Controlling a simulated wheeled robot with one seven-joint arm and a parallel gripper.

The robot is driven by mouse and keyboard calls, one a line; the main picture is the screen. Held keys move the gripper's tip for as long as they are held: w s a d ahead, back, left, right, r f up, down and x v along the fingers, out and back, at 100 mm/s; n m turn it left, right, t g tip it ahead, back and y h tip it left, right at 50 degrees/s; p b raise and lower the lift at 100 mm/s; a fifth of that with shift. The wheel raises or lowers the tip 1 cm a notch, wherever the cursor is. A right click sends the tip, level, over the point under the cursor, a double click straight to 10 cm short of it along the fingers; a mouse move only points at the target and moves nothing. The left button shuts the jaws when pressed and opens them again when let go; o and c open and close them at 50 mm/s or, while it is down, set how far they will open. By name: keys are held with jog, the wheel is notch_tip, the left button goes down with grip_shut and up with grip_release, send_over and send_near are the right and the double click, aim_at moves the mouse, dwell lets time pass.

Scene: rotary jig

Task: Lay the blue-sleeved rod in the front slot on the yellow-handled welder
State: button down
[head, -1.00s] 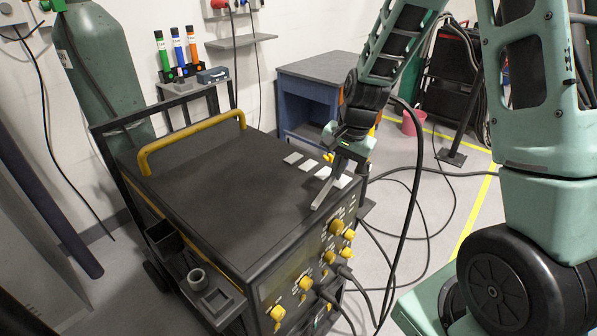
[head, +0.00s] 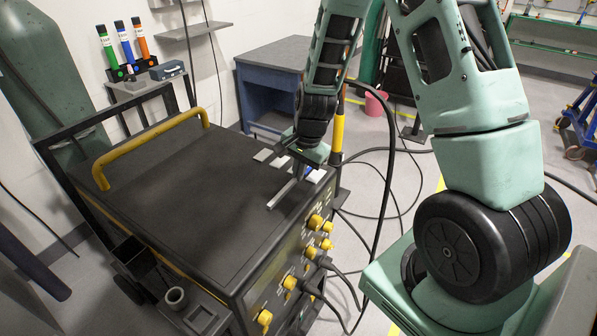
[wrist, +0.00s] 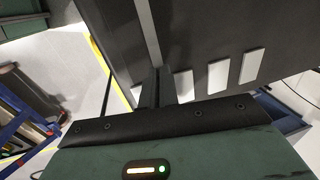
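The yellow-handled welder (head: 150,195) stands at the left with a dark flat top; the top also fills much of the wrist view (wrist: 205,25). Small pale plates (head: 263,155) lie in a row near its right edge. My gripper (head: 290,180) is over that edge, beside the plates. A small blue patch shows by the gripper, too small to identify. A blue-sleeved upright tube (head: 124,44) stands in a rack behind. The dark fingers (wrist: 157,85) look close together.
Green and orange tubes flank the blue one in the rack. The welder's yellow handle (head: 145,150) rises at the top's far left. Yellow knobs (head: 315,221) and black cables cover its front. A blue-grey bench (head: 270,85) stands behind. Most of the top is clear.

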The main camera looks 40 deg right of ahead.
jog(key=shift+f, duration=0.3)
jog(key=shift+f, duration=0.15)
jog(key=c, duration=1.7)
grip_release()
notch_tip(320, 180, up, 12)
jog(key=s, duration=0.2)
jog(key=s+a+r+n, duration=0.1)
jog(key=s+a+n, duration=0.2)
jog(key=a, duration=0.3)
jog(key=s+a+r+n+g, duration=0.1)
jog(key=s+a+n, duration=0.1)
jog(key=a+n, duration=0.25)
jog(key=s+a+r+n, duration=0.1)
jog(key=s+a+n, duration=0.2)
jog(key=a, duration=0.3)
jog(key=s+a+n, duration=0.2)
jog(key=s+n, duration=0.1)
jog(key=s, duration=0.1)
jog(key=s+a+n, duration=0.3)
jog(key=s+n, duration=0.1)
jog(key=s, duration=0.1)
jog(key=s+a+n+g, duration=0.1)
jog(key=s+a+n, duration=0.2)
jog(key=s+n, duration=0.1)
jog(key=shift+s+r+b, duration=0.25)
jog(key=shift+s+b, duration=0.15)
jog(key=shift+s, duration=0.25)
